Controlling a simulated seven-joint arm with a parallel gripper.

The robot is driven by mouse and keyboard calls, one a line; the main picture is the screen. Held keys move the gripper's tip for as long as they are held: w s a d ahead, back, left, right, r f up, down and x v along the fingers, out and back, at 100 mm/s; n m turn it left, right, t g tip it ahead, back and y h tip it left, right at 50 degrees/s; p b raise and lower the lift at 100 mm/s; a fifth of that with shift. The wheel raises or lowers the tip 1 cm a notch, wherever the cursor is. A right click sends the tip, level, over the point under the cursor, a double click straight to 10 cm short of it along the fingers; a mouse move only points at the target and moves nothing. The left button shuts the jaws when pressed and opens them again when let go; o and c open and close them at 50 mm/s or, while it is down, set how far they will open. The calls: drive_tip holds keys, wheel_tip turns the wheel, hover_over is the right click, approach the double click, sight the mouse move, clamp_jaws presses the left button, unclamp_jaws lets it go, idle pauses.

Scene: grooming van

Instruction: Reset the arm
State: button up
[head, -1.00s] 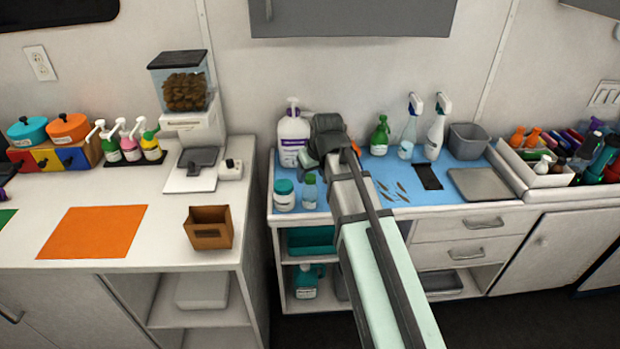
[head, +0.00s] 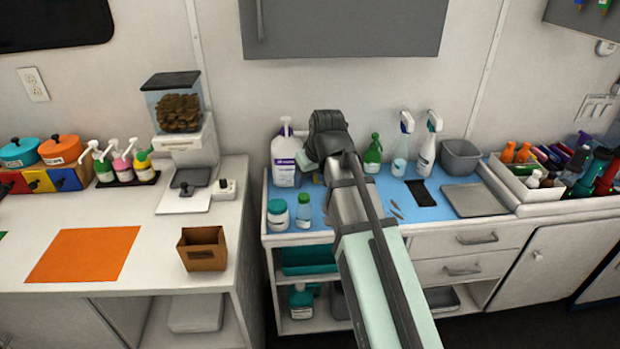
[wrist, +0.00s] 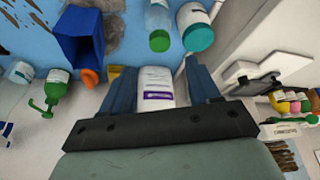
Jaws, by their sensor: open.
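My arm reaches out over the blue mat (head: 425,212) on the right counter. My gripper (wrist: 162,75) is open. In the head view its fingers are hidden behind my wrist. In the wrist view a white jug with a purple label (wrist: 156,90) shows in the gap between the fingers; I cannot tell how far beyond them it is. The same jug (head: 285,160) stands upright just left of my wrist in the head view. No held object shows in the fingers.
A teal-lidded jar (head: 278,214) and small bottle (head: 304,212) stand on the mat's front left. A green spray bottle (head: 373,155) and white sprayers (head: 428,150) stand right of my wrist. A blue holder (wrist: 80,38) is close in the wrist view. Grey cabinet (head: 345,28) hangs above.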

drive_tip(key=s+d+f+m+g+h, duration=0.15)
drive_tip(key=s+d+f, duration=0.3)
drive_tip(key=f, duration=0.45)
drive_tip(key=s+d+f+m+g+h, duration=0.1)
drive_tip(key=s+d+f+m+g, duration=0.15)
drive_tip(key=d+f, duration=0.45)
drive_tip(key=s+d+f+m+g+h, duration=0.15)
drive_tip(key=s+f, duration=0.25)
drive_tip(key=f, duration=0.7)
drive_tip(key=s+a+f+g+y, duration=0.1)
drive_tip(key=s+f+g, duration=0.1)
drive_tip(key=s+f, duration=1.3)
drive_tip(key=s+a+f+n+g+y, duration=0.1)
drive_tip(key=s+f+g, duration=0.2)
drive_tip(key=s+f, duration=1.3)
drive_tip(key=shift+s+a, duration=0.4)
drive_tip(key=shift+s, duration=0.55)
drive_tip(key=shift+g, duration=0.25)
